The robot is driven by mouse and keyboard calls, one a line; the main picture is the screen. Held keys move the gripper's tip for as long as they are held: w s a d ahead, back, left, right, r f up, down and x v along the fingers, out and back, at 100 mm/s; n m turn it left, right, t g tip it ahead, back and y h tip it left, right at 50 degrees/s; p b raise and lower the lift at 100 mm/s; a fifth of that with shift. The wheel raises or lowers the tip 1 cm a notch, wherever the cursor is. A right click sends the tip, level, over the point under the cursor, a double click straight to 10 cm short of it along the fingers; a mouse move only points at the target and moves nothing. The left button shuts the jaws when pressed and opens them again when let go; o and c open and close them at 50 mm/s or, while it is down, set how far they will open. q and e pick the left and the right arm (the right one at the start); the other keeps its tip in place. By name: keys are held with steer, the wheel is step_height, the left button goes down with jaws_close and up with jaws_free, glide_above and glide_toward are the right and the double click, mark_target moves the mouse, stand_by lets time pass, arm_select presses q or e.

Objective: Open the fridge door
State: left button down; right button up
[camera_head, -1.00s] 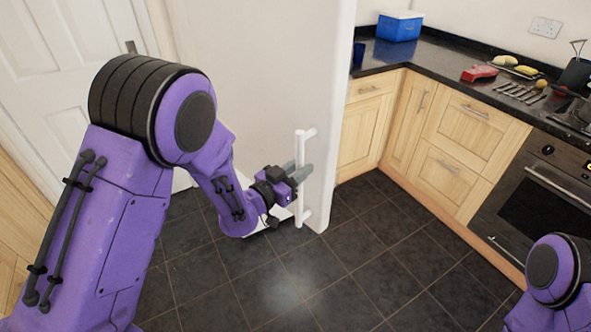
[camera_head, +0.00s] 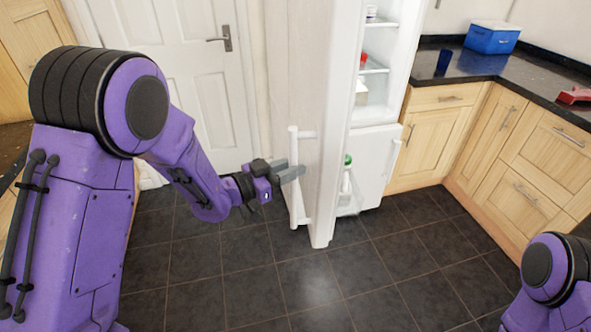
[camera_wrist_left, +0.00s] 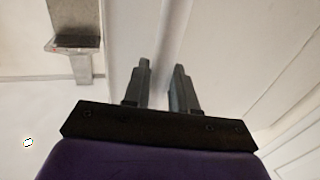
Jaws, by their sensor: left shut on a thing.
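The white fridge door (camera_head: 312,80) stands ajar in the head view, seen nearly edge-on, with part of the fridge interior (camera_head: 378,85) showing to its right. Its white vertical bar handle (camera_head: 294,200) is on the door's outer face. My left gripper (camera_head: 290,172) is shut on the handle at about mid-height. In the left wrist view the two grey fingers (camera_wrist_left: 163,85) stand either side of a pale strip. My right gripper is out of view; only part of my right arm shows at the lower right.
A closed lower white door (camera_head: 371,165) sits below the opening. A green-capped bottle (camera_head: 347,175) shows by the door's inner side. A white room door (camera_head: 165,85) is behind my left arm. Wooden cabinets (camera_head: 440,140) stand right. The dark tile floor (camera_head: 300,285) in front is clear.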

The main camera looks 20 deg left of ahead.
arm_select(q)
steer(key=shift+a+r, duration=0.35)
steer(key=shift+a, duration=0.35)
steer(key=c, duration=1.1)
jaws_free()
steer(key=shift+w, duration=0.1)
steer(key=shift+o, duration=0.3)
steer(key=shift+w+f, duration=0.15)
steer(key=shift+f, duration=0.05)
steer(key=b+v, duration=0.2)
steer(key=v, duration=0.8)
steer(key=shift+s+b, duration=0.3)
steer(key=shift+b, duration=0.1)
steer(key=shift+a, duration=0.1)
